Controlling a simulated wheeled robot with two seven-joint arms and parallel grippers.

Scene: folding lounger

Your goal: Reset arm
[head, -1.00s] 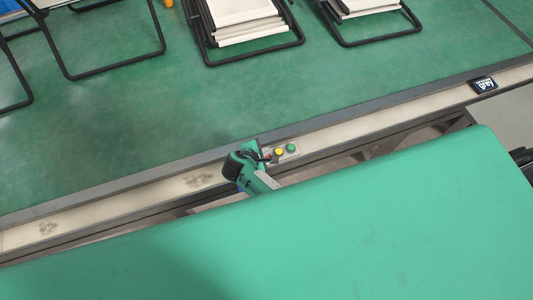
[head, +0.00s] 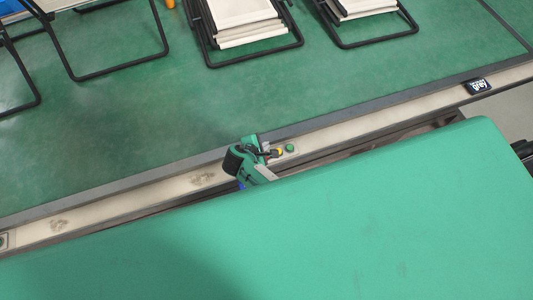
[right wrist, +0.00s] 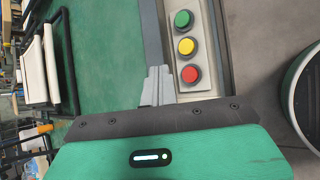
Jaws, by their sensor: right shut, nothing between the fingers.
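My right gripper (head: 266,148) shows in the head view over the pale rail, next to the push buttons. In the right wrist view its grey fingers (right wrist: 158,82) are together, with nothing between them. They appear beside the button panel, close to the red button; I cannot tell whether they touch it. My left gripper is not in view.
The panel has a green button (right wrist: 183,18), a yellow button (right wrist: 187,46) and a red button (right wrist: 190,73). The pale rail (head: 130,208) edges a green surface (head: 120,130). Black-framed folded loungers (head: 245,30) stand beyond. The surface's near part is clear.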

